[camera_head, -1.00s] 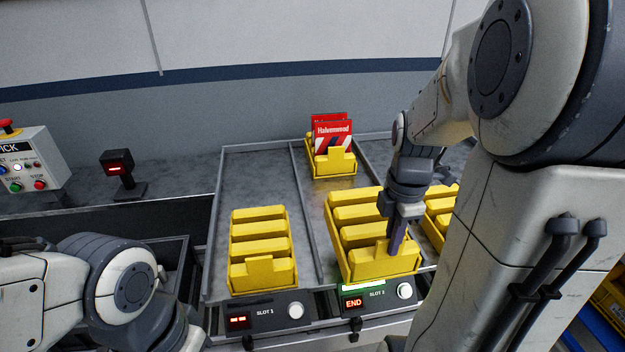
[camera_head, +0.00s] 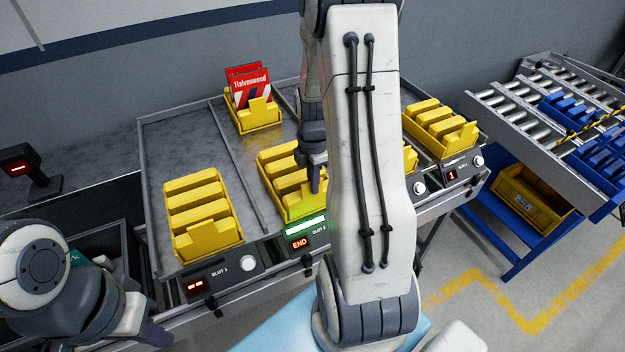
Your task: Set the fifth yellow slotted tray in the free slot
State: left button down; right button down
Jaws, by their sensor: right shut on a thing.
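A yellow slotted tray (camera_head: 285,170) sits at the front of the slot 2 lane. My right gripper (camera_head: 316,182) points down at its front wall, shut on it; the fingertips are small and partly hidden. Other yellow trays stand in the lanes: one in slot 1 (camera_head: 204,216), one at the right (camera_head: 446,128), and one mostly hidden behind my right arm (camera_head: 409,158). A yellow tray (camera_head: 262,116) at the back of the slot 2 lane holds red packs (camera_head: 250,88). My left gripper (camera_head: 150,328) is low at the left, its jaws unclear.
Slot 2's display (camera_head: 299,243) reads END beside a green-lit strip. Metal dividers (camera_head: 238,150) separate the lanes. A dark bin (camera_head: 105,255) lies at left. A roller conveyor (camera_head: 520,110) with blue trays stands at right, a yellow crate (camera_head: 530,195) below. My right arm hides the middle.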

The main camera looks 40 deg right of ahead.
jog(key=shift+f, duration=0.15)
jog(key=c, duration=1)
grip_release()
jog(key=shift+o, duration=0.2)
